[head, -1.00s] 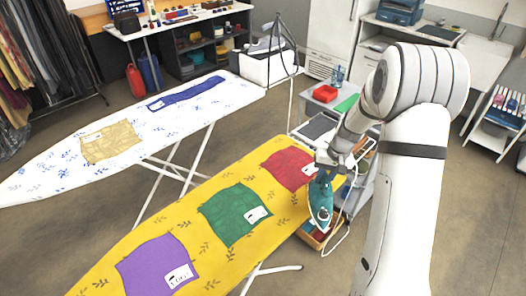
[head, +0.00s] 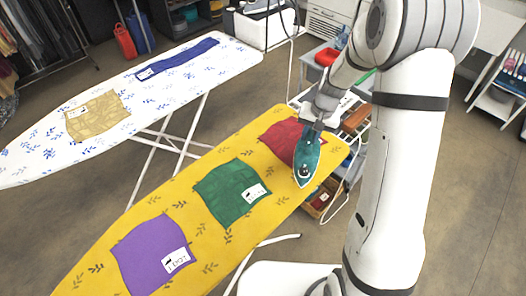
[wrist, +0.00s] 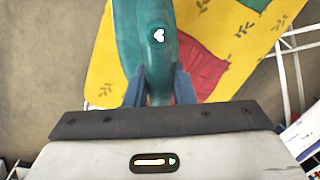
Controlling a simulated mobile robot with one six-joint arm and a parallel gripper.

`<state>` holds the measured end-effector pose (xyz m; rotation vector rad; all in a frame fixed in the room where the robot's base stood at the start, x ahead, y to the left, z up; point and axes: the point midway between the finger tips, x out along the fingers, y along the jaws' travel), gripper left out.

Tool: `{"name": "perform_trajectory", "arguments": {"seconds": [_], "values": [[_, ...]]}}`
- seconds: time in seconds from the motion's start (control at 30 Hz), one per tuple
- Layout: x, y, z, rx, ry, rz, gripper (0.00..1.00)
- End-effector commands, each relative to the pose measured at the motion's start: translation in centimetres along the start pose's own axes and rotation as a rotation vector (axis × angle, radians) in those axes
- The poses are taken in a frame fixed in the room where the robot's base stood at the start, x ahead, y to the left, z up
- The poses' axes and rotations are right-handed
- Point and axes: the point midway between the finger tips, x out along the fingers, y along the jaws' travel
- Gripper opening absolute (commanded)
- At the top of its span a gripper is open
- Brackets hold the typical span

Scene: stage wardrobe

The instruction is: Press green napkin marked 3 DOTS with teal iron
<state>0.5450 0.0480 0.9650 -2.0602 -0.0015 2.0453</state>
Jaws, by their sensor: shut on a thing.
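My gripper (head: 312,127) is shut on the teal iron (head: 307,162) at the right end of the yellow ironing board (head: 193,248). The iron covers part of the red napkin (head: 280,137) in the head view; I cannot tell whether it touches the cloth. The wrist view shows the iron (wrist: 146,40) between my fingers, with the red napkin (wrist: 205,60) beside it. The green napkin (head: 228,190) lies in the middle of the board, left of the iron, with a white tag (head: 256,194) whose marks are too small to read. A purple napkin (head: 150,250) lies nearer.
A white ironing board (head: 190,75) with a tan napkin (head: 98,115) and a blue cloth (head: 178,58) stands to the left. A small cart with a red bin (head: 326,57) and a wooden box (head: 318,203) are close to the yellow board's right end.

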Motion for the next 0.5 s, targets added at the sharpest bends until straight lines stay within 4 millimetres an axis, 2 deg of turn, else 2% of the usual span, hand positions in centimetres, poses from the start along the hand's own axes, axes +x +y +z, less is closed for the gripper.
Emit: {"name": "perform_trajectory", "arguments": {"seconds": [0.03,0.2,0.33,0.5], "values": [[-0.5,-2.0,1.4,0.04,0.01,0.005,0.0],[-1.1,-7.0,6.1,0.232,0.051,0.01,0.0],[-1.4,-9.6,9.4,0.363,0.078,-0.001,0.0],[-1.8,-11.5,12.3,0.48,0.099,-0.02,0.0]]}}
